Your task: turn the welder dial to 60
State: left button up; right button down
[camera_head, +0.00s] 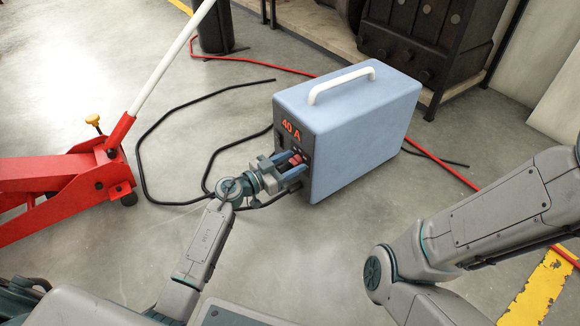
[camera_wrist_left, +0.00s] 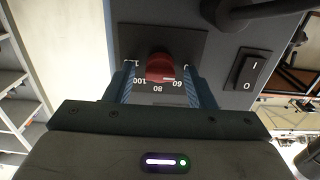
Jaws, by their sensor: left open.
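The welder (camera_head: 350,120) is a light blue box with a white top handle, standing on the floor. Its dark front panel has a red display reading 40 A (camera_head: 291,130). The red dial (camera_head: 296,158) is on the panel below the display. In the left wrist view the dial (camera_wrist_left: 160,68) sits between the fingers, with white scale numbers around it, including 60, 80 and 100. My left gripper (camera_head: 290,170) is open at the panel, its fingers on either side of the dial. Contact with the dial is not clear. My right arm is at the right; its gripper is out of view.
A red floor jack (camera_head: 75,180) with a white handle stands at the left. Black cables (camera_head: 150,130) and a red cable (camera_head: 245,62) lie on the floor around the welder. A dark shelf unit (camera_head: 435,45) stands behind it. A power switch (camera_wrist_left: 245,70) is beside the dial.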

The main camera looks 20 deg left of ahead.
pick_arm(q)
jog(key=c, duration=1)
jog(key=shift+r+m+p, duration=0.15)
jog(key=shift+m+p, duration=0.15)
jog(key=shift+p, duration=0.5)
jog(key=m+p, duration=0.3)
jog(key=p, duration=0.1)
jog(key=shift+m+p, duration=0.3)
jog(key=shift+p, duration=0.05)
jog(key=shift+m+p, duration=0.85)
jog(key=shift+m, duration=0.35)
jog(key=shift+d+f+m+p, duration=0.15)
jog(key=shift+m+p, duration=0.35)
jog(key=shift+m, duration=0.6)
jog(key=shift+s+f, duration=0.1)
jog(key=o, duration=1)
